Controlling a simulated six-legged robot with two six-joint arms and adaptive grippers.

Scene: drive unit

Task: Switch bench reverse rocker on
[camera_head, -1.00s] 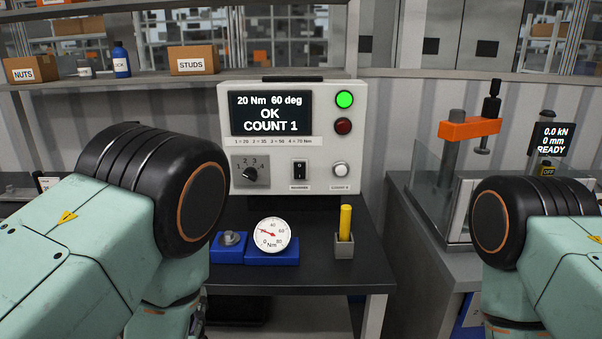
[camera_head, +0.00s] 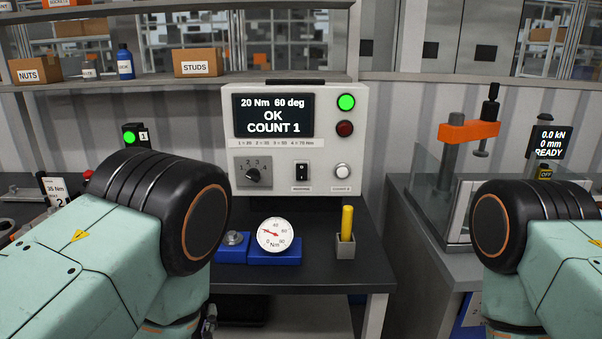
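The drive unit (camera_head: 321,185) is a light grey box on a dark bench, its screen (camera_head: 272,115) reading "20 Nm 60 deg OK COUNT 1". A small black rocker (camera_head: 302,172) sits on its lower front, between the selector knob (camera_head: 253,175) and a white round button (camera_head: 342,171). Its label is too small to read surely, and I cannot tell which way it is tipped. My two arms come in at the left and right lower edges. Neither gripper's fingers can be made out. Nothing of mine touches the unit.
A round dial gauge (camera_head: 275,235) on a blue block and a grey holder with a yellow stick (camera_head: 347,222) stand on the bench before the unit. A press with an orange head (camera_head: 468,131) is at right. Boxes line the shelf above.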

